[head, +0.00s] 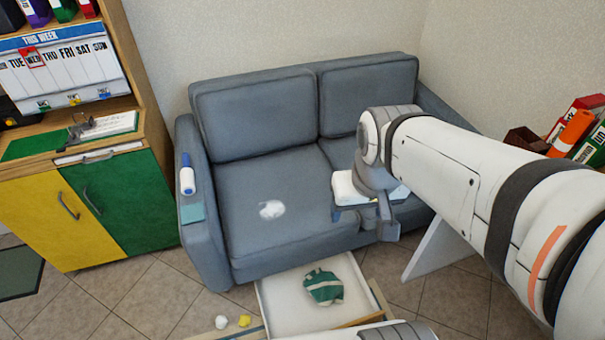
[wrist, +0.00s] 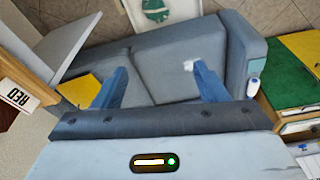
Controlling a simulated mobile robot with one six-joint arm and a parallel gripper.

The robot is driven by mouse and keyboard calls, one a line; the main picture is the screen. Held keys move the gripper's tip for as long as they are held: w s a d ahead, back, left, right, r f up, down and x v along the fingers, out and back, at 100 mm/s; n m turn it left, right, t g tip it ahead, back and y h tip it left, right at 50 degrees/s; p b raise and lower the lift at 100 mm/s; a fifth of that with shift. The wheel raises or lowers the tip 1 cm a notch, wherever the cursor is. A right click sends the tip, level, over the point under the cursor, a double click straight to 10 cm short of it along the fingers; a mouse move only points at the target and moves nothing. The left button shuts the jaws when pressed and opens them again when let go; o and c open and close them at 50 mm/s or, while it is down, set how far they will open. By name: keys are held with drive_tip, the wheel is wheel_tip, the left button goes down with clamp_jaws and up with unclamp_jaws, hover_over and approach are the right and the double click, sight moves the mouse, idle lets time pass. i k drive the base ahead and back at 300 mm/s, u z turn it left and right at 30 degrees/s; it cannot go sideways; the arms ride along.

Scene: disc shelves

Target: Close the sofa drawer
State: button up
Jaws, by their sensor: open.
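The sofa drawer (head: 289,300) is pulled out from under the grey sofa (head: 275,190) onto the tiled floor. A green and white striped cloth (head: 323,287) lies inside it. The drawer also shows at the top of the wrist view (wrist: 181,10), with the cloth (wrist: 156,9) in it. My gripper (head: 378,226) is in front of the sofa's right seat in the head view, above the drawer's level and apart from it. In the wrist view its two blue-looking fingers (wrist: 160,80) are spread with nothing between them. The drawer's front is partly hidden by my arm.
A white crumpled item (head: 271,209) lies on the left seat. A blue and white bottle (head: 187,176) is on the left armrest. White and yellow balls (head: 244,321) lie left of the drawer. A cabinet (head: 122,200) stands left; colourful binders (head: 575,130) are at right.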

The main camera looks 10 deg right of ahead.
sight(286, 308)
drive_tip(key=k, duration=2.2)
drive_tip(key=z, duration=0.15)
drive_tip(key=i, duration=0.5)
drive_tip(key=u, duration=0.15)
